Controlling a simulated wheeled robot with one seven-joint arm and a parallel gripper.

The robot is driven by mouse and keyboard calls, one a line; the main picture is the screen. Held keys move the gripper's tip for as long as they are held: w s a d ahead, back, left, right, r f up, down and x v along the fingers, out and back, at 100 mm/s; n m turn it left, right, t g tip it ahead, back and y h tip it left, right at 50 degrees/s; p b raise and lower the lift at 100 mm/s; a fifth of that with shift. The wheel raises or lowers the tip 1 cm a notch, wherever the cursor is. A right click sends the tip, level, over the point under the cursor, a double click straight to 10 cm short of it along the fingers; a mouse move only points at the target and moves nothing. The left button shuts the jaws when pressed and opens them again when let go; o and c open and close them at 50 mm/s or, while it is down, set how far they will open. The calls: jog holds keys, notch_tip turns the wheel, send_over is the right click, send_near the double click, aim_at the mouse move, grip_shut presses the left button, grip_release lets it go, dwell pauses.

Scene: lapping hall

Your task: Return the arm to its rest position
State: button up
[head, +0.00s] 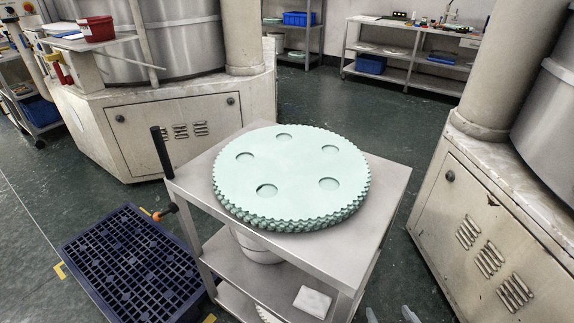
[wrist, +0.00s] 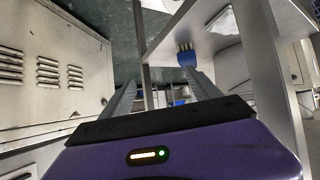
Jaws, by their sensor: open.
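My gripper (wrist: 160,88) is open in the wrist view, its two grey fingers spread with nothing held between them. In the head view only the tips of my gripper (head: 391,314) show at the bottom edge, right of the grey cart (head: 392,180). The rest of my arm is out of the head view. In the wrist view the cart's legs and shelf (wrist: 205,42) stand close ahead and to the right of the fingers. I cannot tell whether anything touches.
Pale green toothed discs (head: 295,165) lie stacked on the cart. A dark blue crate (head: 125,262) is on the floor at left. Machine cabinets stand left (head: 150,125) and right (head: 480,235). A small blue brush-like thing (wrist: 187,56) shows by the cart. Green floor (head: 330,105) is clear behind.

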jog(key=s+a+r+t, duration=0.1)
jog(key=s+a+r, duration=0.1)
jog(key=s+r, duration=0.6)
jog(key=s+a+r+t, duration=0.15)
jog(key=s+r, duration=0.25)
jog(key=s, duration=0.8)
jog(key=s+a+r+t, duration=0.1)
jog(key=s+r+t, duration=0.1)
jog(key=s+r, duration=0.6)
notch_tip(320, 180, up, 11)
jog(key=s+p, duration=0.2)
jog(key=p, duration=1.1)
jog(key=shift+s+g, duration=0.35)
jog(key=shift+a, duration=0.1)
